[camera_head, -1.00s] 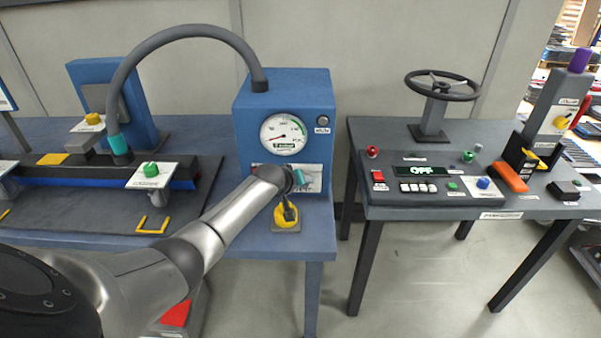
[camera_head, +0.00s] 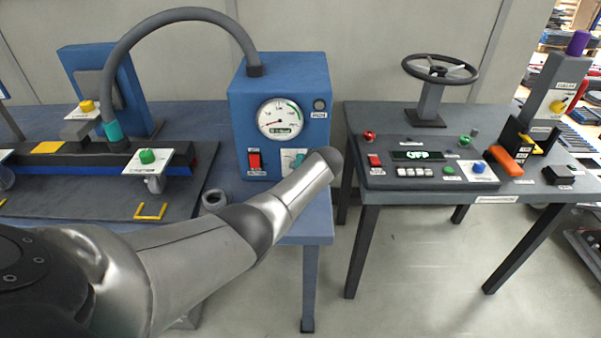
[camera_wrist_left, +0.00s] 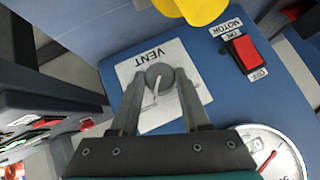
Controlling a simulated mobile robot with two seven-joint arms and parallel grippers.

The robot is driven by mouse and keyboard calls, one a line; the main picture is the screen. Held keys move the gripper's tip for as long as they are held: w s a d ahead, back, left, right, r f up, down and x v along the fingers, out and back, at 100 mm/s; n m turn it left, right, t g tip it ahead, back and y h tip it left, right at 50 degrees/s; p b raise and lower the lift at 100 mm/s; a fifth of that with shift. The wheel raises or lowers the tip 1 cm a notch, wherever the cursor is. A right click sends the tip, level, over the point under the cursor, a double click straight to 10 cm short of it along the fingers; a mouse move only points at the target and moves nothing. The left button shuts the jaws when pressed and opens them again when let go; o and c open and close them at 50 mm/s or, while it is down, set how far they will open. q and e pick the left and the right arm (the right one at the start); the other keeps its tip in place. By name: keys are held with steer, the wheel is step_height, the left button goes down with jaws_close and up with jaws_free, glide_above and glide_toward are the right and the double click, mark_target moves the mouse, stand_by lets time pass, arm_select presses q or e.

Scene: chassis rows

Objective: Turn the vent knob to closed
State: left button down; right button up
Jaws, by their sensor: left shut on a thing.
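The vent knob (camera_wrist_left: 160,76) is a round grey knob with a pale pointer line on a white plate marked VENT (camera_wrist_left: 143,122). In the left wrist view the plate appears upside down, and the pointer runs toward the bottom of the picture. My left gripper (camera_wrist_left: 159,84) has a finger on each side of the knob and is shut on it. In the head view the vent plate (camera_head: 287,155) shows on the front of the blue gauge box (camera_head: 240,112), partly covered by my left arm. My right gripper is out of view.
The red motor switch (camera_head: 254,160) is left of the vent plate, below the round gauge (camera_head: 281,118). A yellow part (camera_wrist_left: 192,8) is near the plate in the wrist view. A second table (camera_head: 390,196) with a control panel and handwheel stands right, across a gap.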

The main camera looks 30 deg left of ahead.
arm_select(q)
steer(key=shift+d+f+m+y+b, duration=0.15)
steer(key=shift+m+y+b, duration=0.15)
steer(key=shift+b, duration=0.15)
stand_by(0.3)
steer(key=shift+c, duration=1.9)
jaws_free()
steer(key=shift+s+d+r+p, duration=0.15)
steer(key=shift+d+r+p, duration=0.1)
steer(key=shift+r+p, duration=0.2)
steer(key=p+v, duration=0.5)
steer(key=v, duration=0.9)
steer(key=shift+d, duration=0.2)
